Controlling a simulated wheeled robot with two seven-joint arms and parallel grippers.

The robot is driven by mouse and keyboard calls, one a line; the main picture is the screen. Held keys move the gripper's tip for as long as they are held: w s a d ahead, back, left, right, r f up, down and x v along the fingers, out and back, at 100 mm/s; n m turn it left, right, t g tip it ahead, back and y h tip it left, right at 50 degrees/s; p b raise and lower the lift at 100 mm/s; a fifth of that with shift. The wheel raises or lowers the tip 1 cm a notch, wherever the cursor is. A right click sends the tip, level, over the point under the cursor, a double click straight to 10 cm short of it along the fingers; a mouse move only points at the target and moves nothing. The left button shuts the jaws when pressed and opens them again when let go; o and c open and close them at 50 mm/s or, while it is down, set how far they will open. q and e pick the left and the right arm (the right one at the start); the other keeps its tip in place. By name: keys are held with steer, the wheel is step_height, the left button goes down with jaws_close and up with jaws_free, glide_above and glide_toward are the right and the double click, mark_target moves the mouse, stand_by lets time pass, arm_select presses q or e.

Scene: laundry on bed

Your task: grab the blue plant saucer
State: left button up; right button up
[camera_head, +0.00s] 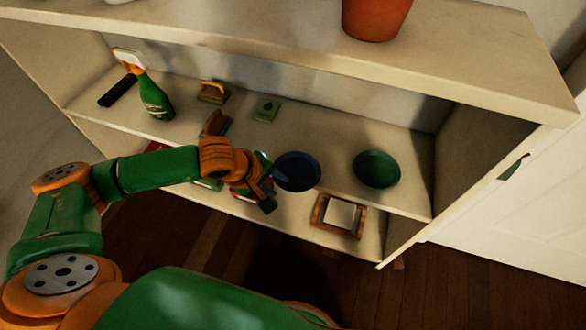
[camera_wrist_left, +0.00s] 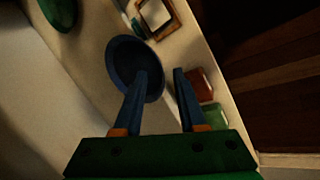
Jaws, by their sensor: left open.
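The blue plant saucer (camera_head: 300,171) lies on the shelf (camera_head: 335,180) near its front edge, just right of my left gripper (camera_head: 274,180) in the head view. It also shows in the left wrist view (camera_wrist_left: 124,52). My left gripper (camera_wrist_left: 160,72) is open with nothing held. In the wrist view one blue finger overlaps the saucer's inside and the other is just outside its rim, so the rim appears between the fingertips. I cannot tell whether the fingers touch it. My right gripper is not in view.
A green saucer (camera_head: 376,169) lies to the right. A wooden frame (camera_head: 339,215) is in front, lower down. A green spray bottle (camera_head: 154,97), a black remote (camera_head: 118,91) and small items are left. The upper board (camera_head: 300,45) with a terracotta pot (camera_head: 374,18) overhangs behind.

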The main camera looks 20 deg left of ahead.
mark_target(296, 172)
arm_select(q)
steer(key=x, duration=0.2)
steer(key=shift+w+f, duration=0.1)
steer(key=shift+f, duration=0.15)
jaws_close()
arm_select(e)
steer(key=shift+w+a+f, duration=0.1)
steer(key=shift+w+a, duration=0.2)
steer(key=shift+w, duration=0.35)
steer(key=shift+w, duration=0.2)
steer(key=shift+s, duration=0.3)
